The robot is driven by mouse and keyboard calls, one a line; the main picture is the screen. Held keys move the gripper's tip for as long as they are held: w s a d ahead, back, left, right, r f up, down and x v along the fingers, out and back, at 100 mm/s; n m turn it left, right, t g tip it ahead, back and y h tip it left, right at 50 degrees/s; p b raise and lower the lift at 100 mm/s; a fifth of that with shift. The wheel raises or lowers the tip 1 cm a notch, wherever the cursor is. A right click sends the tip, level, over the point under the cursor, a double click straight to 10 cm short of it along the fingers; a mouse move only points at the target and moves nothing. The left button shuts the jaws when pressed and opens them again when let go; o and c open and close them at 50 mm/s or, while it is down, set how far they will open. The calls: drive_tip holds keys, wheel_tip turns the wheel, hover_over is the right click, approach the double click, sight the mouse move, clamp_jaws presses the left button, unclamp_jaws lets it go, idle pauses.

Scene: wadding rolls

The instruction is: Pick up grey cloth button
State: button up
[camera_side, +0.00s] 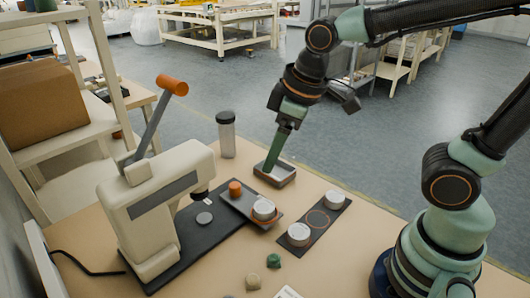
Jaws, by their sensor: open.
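My gripper (269,167) points down with its fingertips at a small grey tray (290,180) near the table's back edge. The fingers show edge-on, so the gap between them is hidden. I see nothing held in them. Whatever lies in the tray is mostly hidden or too small to make out. A small grey disc (204,218) lies on the dark base under the head of the cream lever press (160,195). I cannot tell whether this disc is the grey cloth button.
A dark plate holds an orange piece (235,188) and a white-topped round die (264,209). Another white-topped die (298,233) sits on a dark strip. A clear jar (226,135) stands left of the tray. Green (273,260) and beige (253,281) lumps lie in front.

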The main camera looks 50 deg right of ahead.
drive_tip(key=s+a+f+n+g, duration=0.1)
drive_tip(key=a+f+n, duration=0.15)
drive_tip(key=a, duration=0.25)
drive_tip(key=a+f+n+g, duration=0.1)
drive_tip(key=a+f+n, duration=0.1)
drive_tip(key=a+n, duration=0.25)
drive_tip(key=n+g+h, duration=0.1)
drive_tip(key=n+g, duration=0.1)
drive_tip(key=n, duration=0.3)
hover_over(228, 296)
drive_tip(key=s, duration=0.1)
wheel_tip(228, 296, down, 6)
drive_tip(key=f, duration=0.6)
drive_tip(key=shift+s+a+f, duration=0.1)
drive_tip(key=shift+a+f, duration=0.1)
drive_tip(key=shift+a, duration=0.2)
drive_tip(key=shift+d+f, duration=0.15)
drive_tip(key=shift+f, duration=2.55)
clamp_jaws()
